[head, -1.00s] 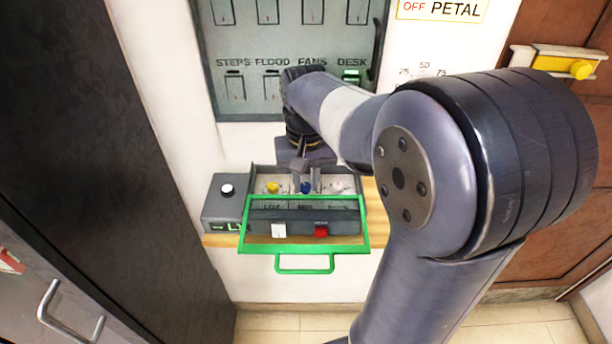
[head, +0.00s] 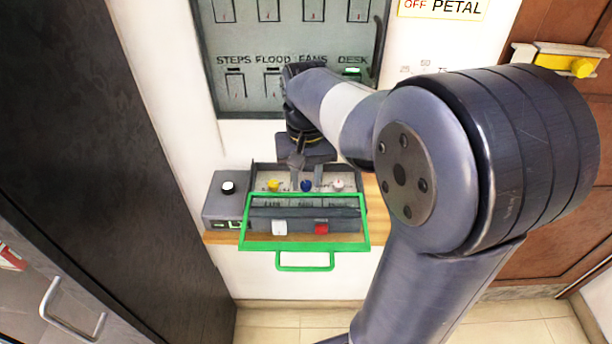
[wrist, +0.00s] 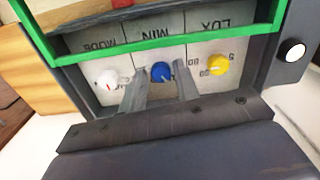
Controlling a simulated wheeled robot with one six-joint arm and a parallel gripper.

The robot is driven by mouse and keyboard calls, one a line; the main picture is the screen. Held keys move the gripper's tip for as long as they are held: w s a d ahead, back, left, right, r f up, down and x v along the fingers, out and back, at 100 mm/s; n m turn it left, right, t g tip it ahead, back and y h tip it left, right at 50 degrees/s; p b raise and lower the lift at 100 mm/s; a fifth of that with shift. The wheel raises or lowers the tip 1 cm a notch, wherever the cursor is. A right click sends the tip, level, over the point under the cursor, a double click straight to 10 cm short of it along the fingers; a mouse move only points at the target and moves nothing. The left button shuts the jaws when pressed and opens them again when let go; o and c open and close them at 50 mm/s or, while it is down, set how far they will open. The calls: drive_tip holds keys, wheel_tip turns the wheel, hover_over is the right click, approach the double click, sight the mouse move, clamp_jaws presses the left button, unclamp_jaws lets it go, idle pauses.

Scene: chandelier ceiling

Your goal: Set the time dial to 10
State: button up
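The control box (head: 257,178) sits on a wooden shelf, with a yellow dial (head: 273,186), a blue dial (head: 306,186) and a white dial (head: 338,184) on its panel. In the wrist view, which shows the panel upside down, the blue dial (wrist: 161,71) is by the label MIN, the yellow dial (wrist: 218,64) by LUX, and the white dial (wrist: 107,80) by MODE. My gripper (head: 307,178) is open above the panel. Its fingers stand on either side of the blue dial, with small gaps visible. The blue dial's pointer setting is too small to read.
A green frame with a handle (head: 304,268) is at the box's front, near a white switch (head: 279,227) and a red switch (head: 321,228). A side unit with a white button (head: 228,187) stands left. A switch panel (head: 290,40) is on the wall behind.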

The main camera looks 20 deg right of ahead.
sight(306, 185)
wheel_tip(306, 185, up, 11)
drive_tip(key=shift+f+p, duration=0.2)
drive_tip(key=shift+p, duration=0.15)
drive_tip(key=shift+f, duration=0.15)
wheel_tip(306, 185, down, 11)
drive_tip(key=shift+r+b, duration=0.1)
drive_tip(key=shift+b, duration=0.3)
drive_tip(key=shift+n, duration=0.3)
drive_tip(key=shift+r, duration=0.1)
drive_tip(key=shift+r, duration=0.1)
